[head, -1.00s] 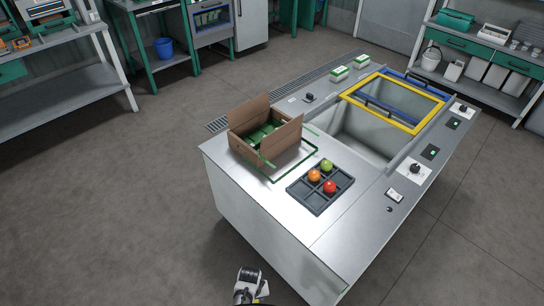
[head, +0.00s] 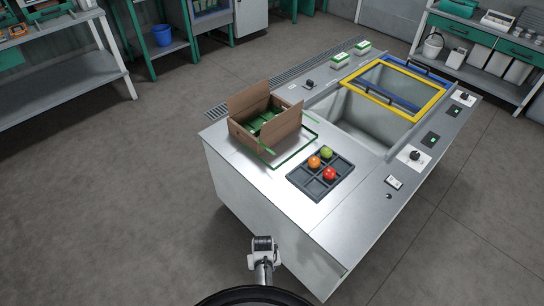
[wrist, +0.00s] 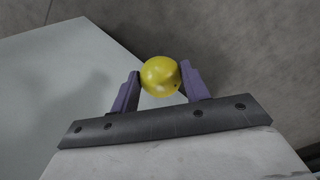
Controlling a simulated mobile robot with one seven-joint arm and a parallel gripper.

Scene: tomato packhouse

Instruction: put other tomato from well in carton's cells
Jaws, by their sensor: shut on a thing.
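My gripper (wrist: 160,82) is shut on a yellow tomato (wrist: 160,75), held between its two purple fingers in the wrist view. The floor and a pale surface lie below it there. In the head view the gripper and the held tomato cannot be made out; part of my arm shows at the bottom. The open brown carton (head: 240,131) with green dividers inside stands on the counter. The sink well (head: 356,126) is to its right, partly under a yellow frame. Its visible part looks empty; part of its floor is hidden.
The yellow frame (head: 412,119) with blue bars spans the well. The counter's front left is clear.

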